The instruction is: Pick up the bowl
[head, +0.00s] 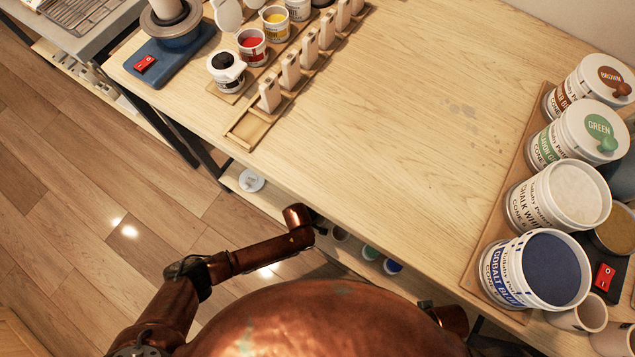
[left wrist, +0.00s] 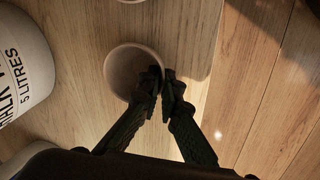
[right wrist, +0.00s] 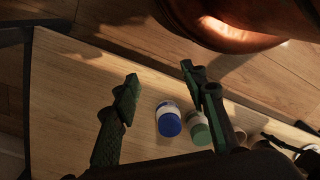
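The bowl (left wrist: 122,66) is a round, pale beige vessel seen from above in the left wrist view. My left gripper (left wrist: 162,88) is at its right-hand rim. The two dark fingertips are close together, one over the bowl's mouth and one outside, and look shut on the rim. Whether the bowl is lifted cannot be told. My right gripper (right wrist: 160,82) is open and empty above a wooden shelf, with its fingers well apart. Neither gripper's fingers show in the head view.
A chalk white bucket (left wrist: 20,62) stands left of the bowl. Blue (right wrist: 168,120) and green (right wrist: 198,126) lidded jars are close to my right gripper. In the head view, large glaze buckets (head: 558,194) line the table's right side; the table's middle (head: 420,120) is clear.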

